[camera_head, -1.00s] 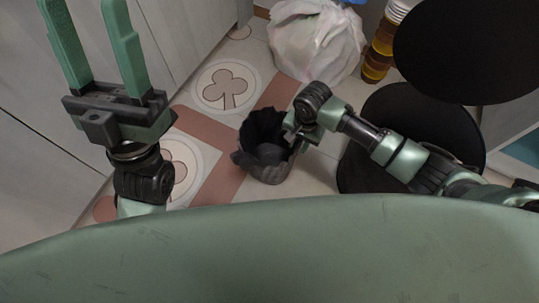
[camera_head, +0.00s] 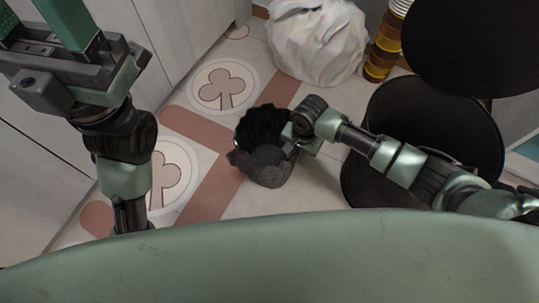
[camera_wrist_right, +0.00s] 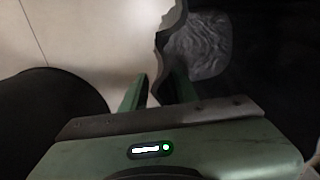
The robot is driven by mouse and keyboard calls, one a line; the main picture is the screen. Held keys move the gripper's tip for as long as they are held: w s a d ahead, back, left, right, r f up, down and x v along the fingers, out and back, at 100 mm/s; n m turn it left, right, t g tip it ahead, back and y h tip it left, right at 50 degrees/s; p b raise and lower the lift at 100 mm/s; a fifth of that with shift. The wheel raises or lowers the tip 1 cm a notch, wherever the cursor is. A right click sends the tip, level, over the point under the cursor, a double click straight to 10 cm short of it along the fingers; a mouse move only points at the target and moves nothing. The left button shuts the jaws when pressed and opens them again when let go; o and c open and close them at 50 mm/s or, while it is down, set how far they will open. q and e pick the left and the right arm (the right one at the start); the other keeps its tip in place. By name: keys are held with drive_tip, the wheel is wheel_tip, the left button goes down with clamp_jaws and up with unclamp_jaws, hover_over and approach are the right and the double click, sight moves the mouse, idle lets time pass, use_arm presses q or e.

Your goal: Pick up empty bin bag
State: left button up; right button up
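The black bin bag (camera_head: 262,122) lines a small dark bin on the floor, its loose edge spread around the rim. It looks empty, with a grey patch inside. My right gripper (camera_head: 291,142) is at the right side of the rim, fingers partly hidden. In the right wrist view its fingers (camera_wrist_right: 158,88) are close together, with the dark bag edge (camera_wrist_right: 174,22) running between them. Whether they clamp it is unclear. The bag's grey inside (camera_wrist_right: 203,45) also shows there. My left gripper (camera_head: 42,32) is at the upper left, away from the bin, fingers spread and tips cut off.
A full white bag (camera_head: 318,42) stands behind the bin. Stacked amber containers (camera_head: 386,45) are at the upper right. Black round surfaces (camera_head: 480,40) and (camera_head: 425,130) are at the right. A cabinet front (camera_head: 185,35) borders the left. Patterned floor is clear left of the bin.

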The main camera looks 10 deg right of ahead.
clamp_jaws()
idle(1.5)
